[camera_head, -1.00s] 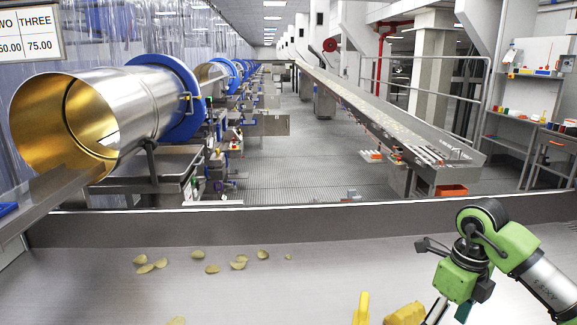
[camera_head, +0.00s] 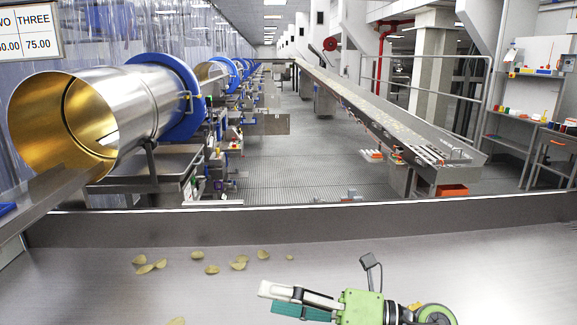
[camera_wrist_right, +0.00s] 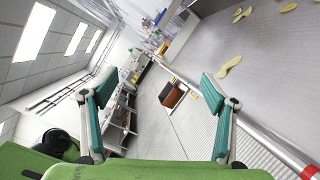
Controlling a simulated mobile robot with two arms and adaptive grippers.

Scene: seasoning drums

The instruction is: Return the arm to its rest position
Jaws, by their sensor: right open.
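My right gripper (camera_head: 272,300) is low in the head view, over the steel surface, with its fingers pointing left. In the right wrist view the same gripper (camera_wrist_right: 158,90) has its two teal-padded fingers spread wide with nothing between them. A bit of a yellow object (camera_head: 415,306) shows behind my right arm; most of it is hidden. My left gripper is not in view.
Several chips (camera_head: 212,269) lie on the steel surface (camera_head: 90,290) left of my right gripper. A raised steel edge (camera_head: 300,222) runs behind it. A large drum (camera_head: 120,105) stands at left, a long conveyor (camera_head: 390,115) at right.

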